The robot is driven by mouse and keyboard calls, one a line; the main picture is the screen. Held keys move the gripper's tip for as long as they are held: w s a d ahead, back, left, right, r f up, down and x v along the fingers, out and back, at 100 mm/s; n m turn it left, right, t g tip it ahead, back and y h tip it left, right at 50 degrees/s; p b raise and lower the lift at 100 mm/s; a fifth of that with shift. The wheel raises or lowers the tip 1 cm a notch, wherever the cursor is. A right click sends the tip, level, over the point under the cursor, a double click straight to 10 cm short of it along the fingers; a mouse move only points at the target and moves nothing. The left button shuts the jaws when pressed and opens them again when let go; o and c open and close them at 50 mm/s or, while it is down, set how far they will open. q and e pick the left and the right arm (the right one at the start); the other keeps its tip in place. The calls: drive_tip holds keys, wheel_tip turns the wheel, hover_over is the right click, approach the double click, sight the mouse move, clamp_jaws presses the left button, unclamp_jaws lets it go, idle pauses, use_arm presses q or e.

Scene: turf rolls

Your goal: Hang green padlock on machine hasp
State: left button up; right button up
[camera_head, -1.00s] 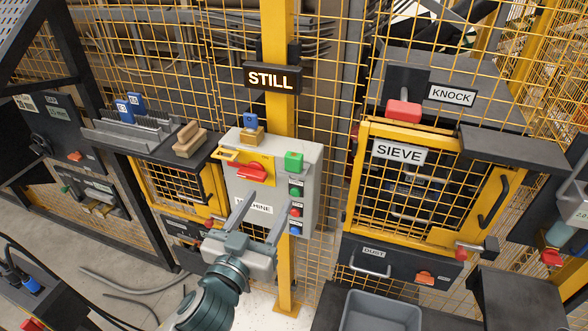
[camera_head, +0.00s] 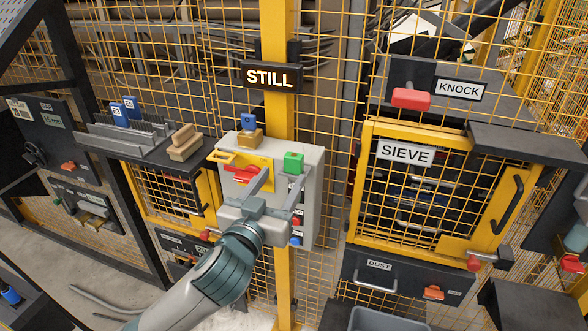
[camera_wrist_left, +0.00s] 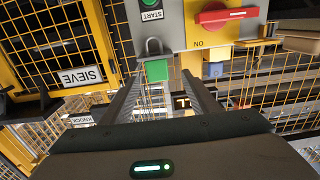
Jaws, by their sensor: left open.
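The green padlock (camera_head: 293,162) sits at the top right of the grey machine box (camera_head: 311,190). In the left wrist view the padlock (camera_wrist_left: 156,70) shows its grey shackle and lies between and beyond my fingertips, apparently untouched. The yellow hasp (camera_head: 221,156) sticks out at the box's upper left, beside the red switch handle (camera_head: 243,174). My left gripper (camera_head: 284,181) is open and empty in front of the box, just below the padlock. Its fingers partly cover the box front. My right gripper is out of view.
A block with a blue piece (camera_head: 248,123) stands on top of the box. The yellow post (camera_head: 282,113) and mesh rise behind it. The SIEVE cabinet (camera_head: 360,190) is at right, and a shelf with a wooden brush (camera_head: 185,143) at left.

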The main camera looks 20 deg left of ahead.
sight(292, 166)
use_arm(q)
drive_tip(key=shift+w, duration=0.3)
drive_tip(key=shift+w+d+r+p, duration=0.15)
drive_tip(key=shift+w+p, duration=0.45)
drive_tip(key=shift+w, duration=0.15)
drive_tip(key=w+p, duration=0.1)
drive_tip(key=w, duration=0.2)
drive_tip(key=shift+d, duration=0.15)
drive_tip(key=shift+w+f+p, duration=0.2)
drive_tip(key=shift+w+p, duration=0.15)
drive_tip(key=c, duration=1.2)
